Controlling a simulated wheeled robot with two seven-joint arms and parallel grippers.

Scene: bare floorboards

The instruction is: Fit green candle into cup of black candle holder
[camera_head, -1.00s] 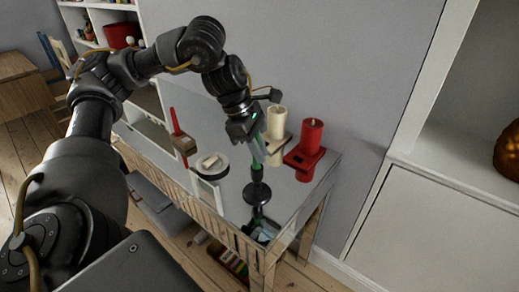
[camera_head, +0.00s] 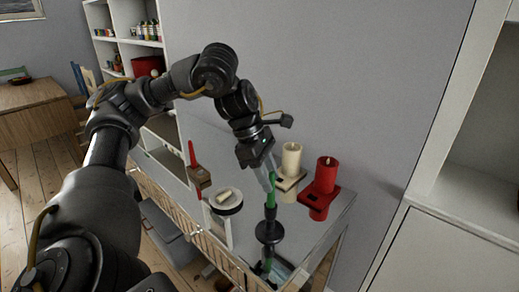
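The green candle (camera_head: 271,198) stands upright over the black candle holder (camera_head: 269,232), near the front right of the glossy tabletop. Its lower end meets the top of the holder; the inside of the cup is hidden, so how deep it sits cannot be told. My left gripper (camera_head: 269,179) comes down from the upper left, with its fingers at the candle's upper part. Whether they press on the candle or stand slightly apart is not clear. A green and dark reflection shows below the holder. My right gripper is not in view.
Behind the green candle stand a cream candle (camera_head: 291,160) and a red candle (camera_head: 325,176) in a red holder. A wall closes off the back.

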